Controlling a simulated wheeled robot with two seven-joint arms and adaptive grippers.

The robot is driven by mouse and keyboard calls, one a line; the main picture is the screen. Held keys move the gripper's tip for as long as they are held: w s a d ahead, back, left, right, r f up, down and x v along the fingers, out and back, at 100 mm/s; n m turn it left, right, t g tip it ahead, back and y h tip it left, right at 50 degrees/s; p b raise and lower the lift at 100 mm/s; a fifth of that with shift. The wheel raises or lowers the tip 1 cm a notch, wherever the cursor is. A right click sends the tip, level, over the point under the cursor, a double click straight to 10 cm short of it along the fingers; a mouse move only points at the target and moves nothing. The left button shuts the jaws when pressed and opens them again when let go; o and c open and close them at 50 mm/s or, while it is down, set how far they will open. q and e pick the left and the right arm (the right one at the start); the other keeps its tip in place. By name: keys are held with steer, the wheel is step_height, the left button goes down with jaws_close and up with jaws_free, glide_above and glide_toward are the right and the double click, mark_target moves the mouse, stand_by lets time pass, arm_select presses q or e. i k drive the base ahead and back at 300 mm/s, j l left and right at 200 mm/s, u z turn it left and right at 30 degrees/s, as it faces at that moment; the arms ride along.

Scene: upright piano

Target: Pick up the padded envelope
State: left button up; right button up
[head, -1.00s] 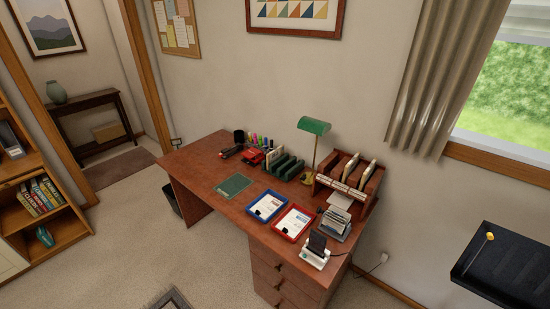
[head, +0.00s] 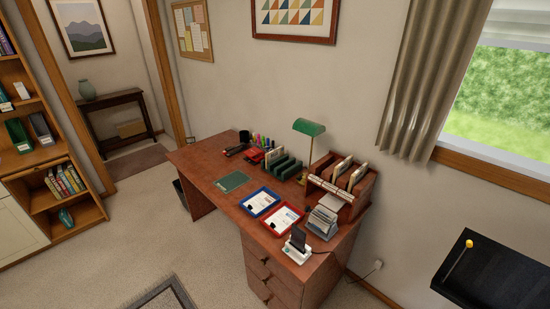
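No padded envelope can be told for certain. A flat tan item (head: 131,128) stands on the lower level of the dark console table (head: 112,101) in the side passage at the far left; it is too small to tell what it is. Pale envelope-like items (head: 357,176) stand in the wooden letter rack (head: 327,188) at the right end of the desk; whether one is padded I cannot tell. Neither of my grippers shows in the head view.
The reddish wooden desk (head: 208,168) holds a green lamp (head: 309,127), a blue tray (head: 263,201) and a red tray (head: 281,219). A bookshelf (head: 85,212) stands at left, a black slab (head: 490,275) at lower right. Carpet between bookshelf and desk is open, with a grey rug (head: 168,296).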

mark_target(272, 156)
steer(key=i+j+z, duration=0.2)
steer(key=j+z, duration=0.15)
steer(key=j, duration=0.55)
steer(key=i+j+z, duration=0.1)
steer(key=j+z, duration=0.3)
steer(key=j, duration=0.5)
steer(key=j+z, duration=0.35)
steer(key=j, duration=0.6)
steer(key=k+j+z, duration=0.15)
steer(key=j+z, duration=0.2)
steer(key=j, duration=0.6)
